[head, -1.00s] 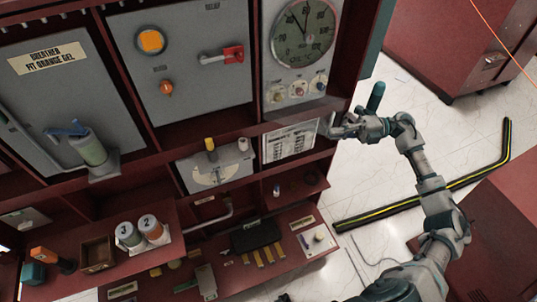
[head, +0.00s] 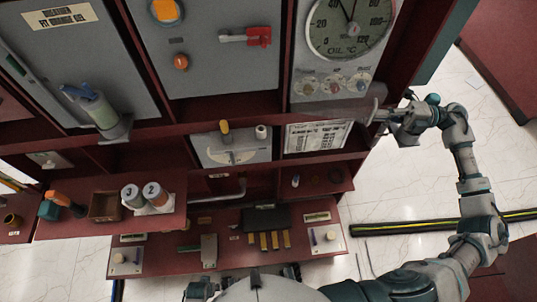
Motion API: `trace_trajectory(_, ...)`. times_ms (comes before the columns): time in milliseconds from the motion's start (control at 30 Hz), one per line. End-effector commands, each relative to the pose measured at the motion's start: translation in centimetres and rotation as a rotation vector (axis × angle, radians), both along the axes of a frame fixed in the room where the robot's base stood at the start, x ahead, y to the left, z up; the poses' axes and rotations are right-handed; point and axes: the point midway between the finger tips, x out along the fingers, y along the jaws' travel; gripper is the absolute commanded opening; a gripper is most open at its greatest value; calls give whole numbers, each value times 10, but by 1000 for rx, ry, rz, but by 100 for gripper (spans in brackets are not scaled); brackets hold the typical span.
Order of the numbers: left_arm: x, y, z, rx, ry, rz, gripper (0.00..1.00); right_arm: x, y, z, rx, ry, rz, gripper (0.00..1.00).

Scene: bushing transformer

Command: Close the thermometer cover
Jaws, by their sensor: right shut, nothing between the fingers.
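The thermometer (head: 350,25) is a round dial marked °C on a grey panel at the upper right, its face uncovered. A clear, faint panel (head: 335,113), seemingly its cover, juts out below the dial panel; its outline is hard to make out. A pale curved handle (head: 374,111) stands at its right end. My right gripper (head: 384,117) is shut and empty, close beside this handle on its right. I cannot tell whether they touch. My left gripper is not in view.
A printed placard (head: 318,136) is below the clear panel. A dark red cabinet post (head: 402,45) rises behind my right gripper. The floor (head: 420,180) on the right is open except for a black and yellow strip (head: 440,228).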

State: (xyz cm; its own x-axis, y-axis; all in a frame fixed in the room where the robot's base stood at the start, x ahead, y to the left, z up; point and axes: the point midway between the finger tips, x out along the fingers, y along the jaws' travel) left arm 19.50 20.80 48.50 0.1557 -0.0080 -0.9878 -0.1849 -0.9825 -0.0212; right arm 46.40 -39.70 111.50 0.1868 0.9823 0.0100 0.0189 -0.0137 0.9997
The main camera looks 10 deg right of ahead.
Motion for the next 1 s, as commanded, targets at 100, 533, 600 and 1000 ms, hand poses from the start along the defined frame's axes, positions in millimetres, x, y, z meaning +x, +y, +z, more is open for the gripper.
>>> trace_trajectory(100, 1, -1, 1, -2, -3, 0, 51, -1, 1, 1, -1, -1, 1, 0)
trace_trajectory(533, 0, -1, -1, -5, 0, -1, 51, 1, -3, 9, 1, -1, 0, 0)
trace_trajectory(600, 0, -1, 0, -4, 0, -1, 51, 0, -3, 21, 0, -4, 0, 0)
trace_trajectory(1000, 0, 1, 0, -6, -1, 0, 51, -1, 0, 95, -1, -6, 0, 0)
